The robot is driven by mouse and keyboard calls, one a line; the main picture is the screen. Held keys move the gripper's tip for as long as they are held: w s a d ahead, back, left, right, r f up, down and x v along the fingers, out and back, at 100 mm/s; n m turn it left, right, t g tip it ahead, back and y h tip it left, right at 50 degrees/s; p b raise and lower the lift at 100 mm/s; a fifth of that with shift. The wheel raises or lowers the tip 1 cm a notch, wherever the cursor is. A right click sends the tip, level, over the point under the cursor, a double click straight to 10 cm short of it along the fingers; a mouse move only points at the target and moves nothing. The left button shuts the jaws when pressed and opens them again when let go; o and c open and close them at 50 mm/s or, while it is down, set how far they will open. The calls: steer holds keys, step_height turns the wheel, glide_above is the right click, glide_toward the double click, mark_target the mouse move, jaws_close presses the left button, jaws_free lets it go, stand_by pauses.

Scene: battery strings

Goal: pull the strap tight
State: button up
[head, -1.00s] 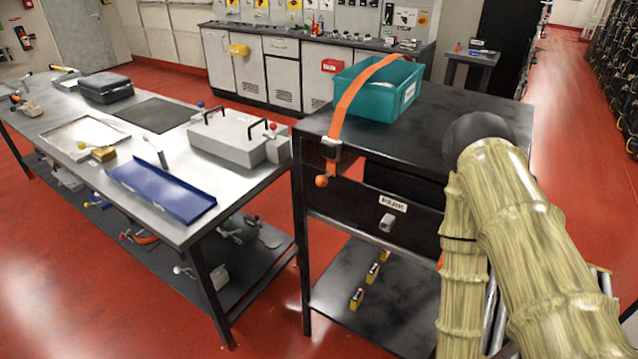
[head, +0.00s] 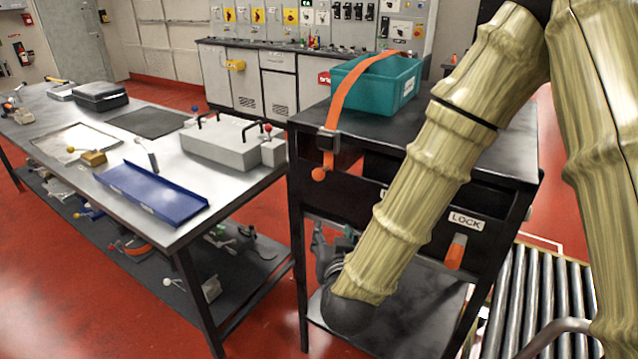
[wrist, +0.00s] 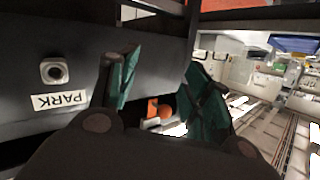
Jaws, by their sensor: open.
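The orange strap (head: 346,100) runs over the teal bin (head: 374,88) and down the front left of the dark stand. My gripper (head: 336,232) is below the ball in front of the stand, partly hidden by my arm. In the wrist view my gripper (wrist: 162,68) is open, with teal-padded fingers apart.
The stand's front has a LOCK label (head: 465,220) above an orange handle (head: 456,252). A PARK label (wrist: 60,100), upside down, sits beside a grey knob (wrist: 54,71) in the wrist view. A metal workbench (head: 75,170) stands left; rollers (head: 530,300) lie right.

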mark_target(319, 177)
step_height(319, 177, up, 10)
steer(key=a+t+b, duration=0.1)
steer(key=a+t, duration=0.2)
steer(key=shift+m, duration=0.3)
steer(key=w, duration=0.3)
steer(key=w+p, duration=0.1)
steer(key=w, duration=0.7)
steer(key=shift+a+f, duration=0.15)
steer(key=shift+f, duration=0.1)
jaws_close()
